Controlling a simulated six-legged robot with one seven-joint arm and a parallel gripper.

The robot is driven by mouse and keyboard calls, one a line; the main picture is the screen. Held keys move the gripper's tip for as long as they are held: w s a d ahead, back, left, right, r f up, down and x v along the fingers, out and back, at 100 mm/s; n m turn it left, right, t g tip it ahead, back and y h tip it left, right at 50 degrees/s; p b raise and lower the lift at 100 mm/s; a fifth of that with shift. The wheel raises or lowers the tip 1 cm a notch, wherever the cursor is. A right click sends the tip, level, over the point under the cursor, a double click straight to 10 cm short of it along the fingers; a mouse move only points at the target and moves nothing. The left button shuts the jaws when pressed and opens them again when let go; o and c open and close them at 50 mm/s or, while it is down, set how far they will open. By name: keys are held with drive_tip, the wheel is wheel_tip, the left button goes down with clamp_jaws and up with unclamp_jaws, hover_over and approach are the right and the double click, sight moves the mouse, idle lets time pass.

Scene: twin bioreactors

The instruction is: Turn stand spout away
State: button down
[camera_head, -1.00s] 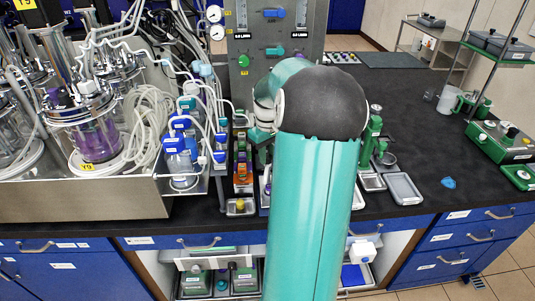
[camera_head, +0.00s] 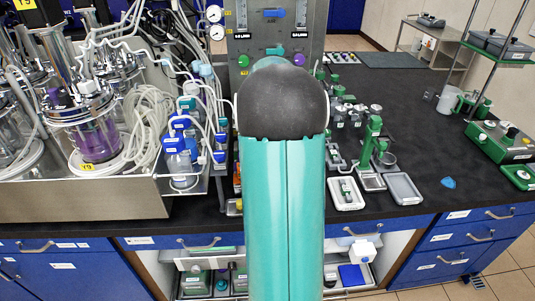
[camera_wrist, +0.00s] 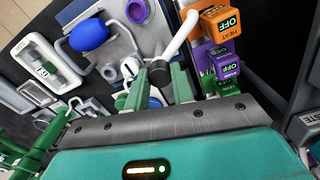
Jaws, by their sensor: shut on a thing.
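In the wrist view a white bent tube, seemingly the stand spout (camera_wrist: 180,37), slants down from the upper right to between my fingers. My gripper (camera_wrist: 160,77) has its two green fingers on either side of the tube's lower end and is shut on it. The fingers partly hide that end, and the stand below it is hard to make out. In the head view my own arm covers the gripper and the spout.
A blue oval knob (camera_wrist: 89,35) and a white tray (camera_wrist: 28,57) lie to the left. In the head view, a green stand (camera_head: 371,140) is right of my arm; clear black bench (camera_head: 440,130) lies beyond.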

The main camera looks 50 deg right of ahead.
drive_tip(key=shift+m, duration=0.4)
drive_tip(key=c, duration=1.2)
unclamp_jaws()
drive_tip(key=shift+r, duration=0.1)
wheel_tip(320, 180, up, 14)
drive_tip(key=shift+f, duration=0.15)
